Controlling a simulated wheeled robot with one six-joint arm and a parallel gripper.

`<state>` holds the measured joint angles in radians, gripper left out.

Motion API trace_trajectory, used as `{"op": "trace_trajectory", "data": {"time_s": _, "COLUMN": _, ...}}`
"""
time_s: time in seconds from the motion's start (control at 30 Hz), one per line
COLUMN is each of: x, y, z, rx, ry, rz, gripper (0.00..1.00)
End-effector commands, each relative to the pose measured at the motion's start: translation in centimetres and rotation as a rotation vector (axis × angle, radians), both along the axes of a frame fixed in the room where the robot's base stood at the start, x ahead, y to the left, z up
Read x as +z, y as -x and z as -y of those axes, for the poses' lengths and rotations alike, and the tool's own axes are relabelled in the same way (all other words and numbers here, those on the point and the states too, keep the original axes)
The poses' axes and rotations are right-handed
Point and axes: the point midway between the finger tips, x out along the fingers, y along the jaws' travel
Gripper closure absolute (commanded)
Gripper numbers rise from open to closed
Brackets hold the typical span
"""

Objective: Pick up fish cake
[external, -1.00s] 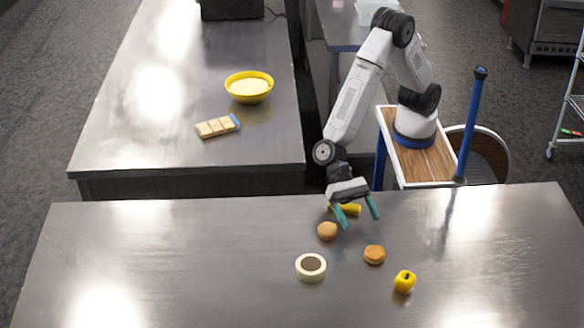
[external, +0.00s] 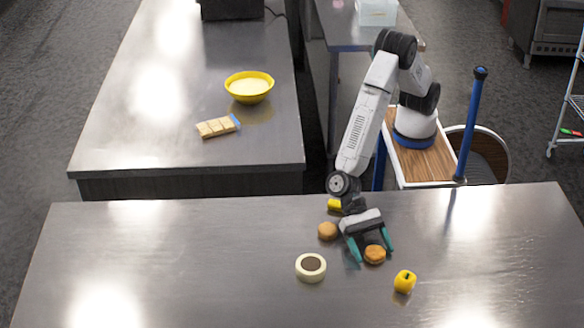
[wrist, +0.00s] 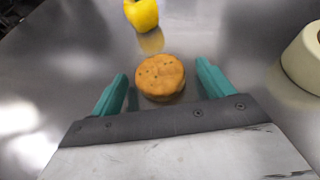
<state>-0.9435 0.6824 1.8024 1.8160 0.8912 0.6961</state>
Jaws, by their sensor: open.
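A round golden-brown cake with dark specks, which looks like the fish cake (external: 375,255), lies flat on the near steel table. In the wrist view the fish cake (wrist: 161,80) sits between the two teal fingers, just beyond the dark palm edge, with a gap on each side. My gripper (external: 372,256) is open and low over the table, its fingers on either side of the cake. In the wrist view my gripper (wrist: 161,72) holds nothing. A similar brown round item (external: 327,231) lies to the left, outside the fingers.
A yellow item (external: 335,204) lies partly hidden by my wrist. The table's right and left sides are clear.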

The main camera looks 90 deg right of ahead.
Motion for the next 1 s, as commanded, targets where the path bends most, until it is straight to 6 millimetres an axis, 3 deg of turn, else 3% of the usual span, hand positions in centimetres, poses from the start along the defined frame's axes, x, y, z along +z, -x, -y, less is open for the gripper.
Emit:
{"op": "trace_trajectory", "data": {"time_s": 0.03, "x": 0.0, "y": 0.0, "z": 0.0, "rx": 0.0, "ry": 0.0, "rz": 0.0, "gripper": 0.2}}
{"op": "trace_trajectory", "data": {"time_s": 0.2, "x": 0.0, "y": 0.0, "z": 0.0, "rx": 0.0, "ry": 0.0, "rz": 0.0, "gripper": 0.68}}
{"op": "trace_trajectory", "data": {"time_s": 0.23, "x": 0.0, "y": 0.0, "z": 0.0, "rx": 0.0, "ry": 0.0, "rz": 0.0, "gripper": 0.69}}
{"op": "trace_trajectory", "data": {"time_s": 0.57, "x": 0.2, "y": 0.0, "z": 0.0, "rx": 0.0, "ry": 0.0, "rz": 0.001, "gripper": 0.7}}
{"op": "trace_trajectory", "data": {"time_s": 0.77, "x": 1.7, "y": 0.0, "z": 0.0, "rx": 0.0, "ry": -0.002, "rz": 0.002, "gripper": 0.7}}
{"op": "trace_trajectory", "data": {"time_s": 0.9, "x": 3.7, "y": 0.0, "z": 0.0, "rx": -0.001, "ry": -0.003, "rz": 0.003, "gripper": 0.7}}
{"op": "trace_trajectory", "data": {"time_s": 1.0, "x": 3.8, "y": 1.3, "z": 1.6, "rx": 0.001, "ry": 0.001, "rz": -0.001, "gripper": 0.7}}
